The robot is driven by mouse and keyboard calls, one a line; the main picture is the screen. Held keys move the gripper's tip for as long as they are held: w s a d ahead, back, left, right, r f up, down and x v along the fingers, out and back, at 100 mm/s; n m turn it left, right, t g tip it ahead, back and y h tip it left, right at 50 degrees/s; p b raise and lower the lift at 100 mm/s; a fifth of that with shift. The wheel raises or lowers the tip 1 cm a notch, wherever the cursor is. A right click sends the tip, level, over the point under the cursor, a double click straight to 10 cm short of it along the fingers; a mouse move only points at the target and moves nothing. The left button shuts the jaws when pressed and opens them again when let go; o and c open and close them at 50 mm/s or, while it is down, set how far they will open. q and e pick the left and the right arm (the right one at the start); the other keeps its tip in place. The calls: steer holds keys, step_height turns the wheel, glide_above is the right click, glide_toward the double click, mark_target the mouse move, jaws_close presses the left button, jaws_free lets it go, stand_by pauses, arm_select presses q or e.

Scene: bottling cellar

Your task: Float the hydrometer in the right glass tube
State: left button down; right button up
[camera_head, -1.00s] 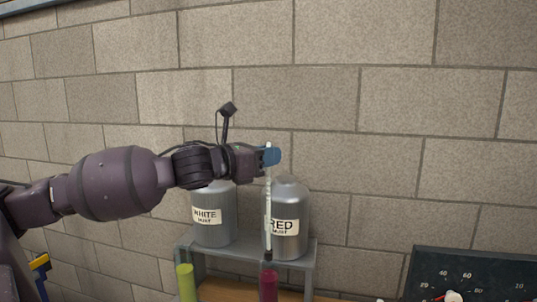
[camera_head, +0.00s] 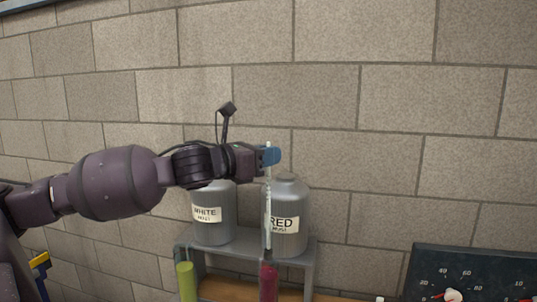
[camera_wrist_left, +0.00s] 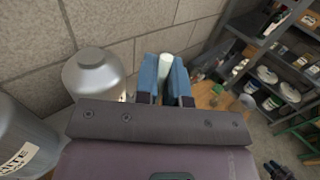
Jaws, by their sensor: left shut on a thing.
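The hydrometer (camera_head: 268,212) is a long thin pale stem that hangs upright from my left gripper (camera_head: 270,156). My left gripper's blue fingers are shut on its top end; the wrist view shows the pale stem top (camera_wrist_left: 166,66) between the two fingers. The right glass tube (camera_head: 268,284) holds dark red liquid and stands directly below the hydrometer. The left tube (camera_head: 187,282) holds yellow-green liquid.
Two grey metal cans, marked white must (camera_head: 213,232) and red must (camera_head: 291,238), stand on a grey shelf (camera_head: 237,249) close behind the tubes. A dark gauge panel (camera_head: 480,272) is at the lower right. A block wall is behind.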

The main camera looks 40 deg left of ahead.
arm_select(q)
steer(key=shift+f+b, duration=0.4)
steer(key=shift+f, duration=0.45)
arm_select(e)
steer(key=shift+f, duration=0.45)
arm_select(q)
steer(key=shift+f, duration=0.15)
arm_select(e)
steer(key=shift+f, duration=0.1)
arm_select(q)
steer(key=shift+f+b, duration=0.9)
steer(key=shift+f, duration=0.45)
arm_select(e)
steer(key=shift+f, duration=0.8)
steer(key=shift+r, duration=0.1)
steer(key=shift+w+a+r, duration=0.1)
steer(key=shift+w+r, duration=0.45)
steer(key=shift+r, duration=0.1)
steer(key=shift+r, duration=0.1)
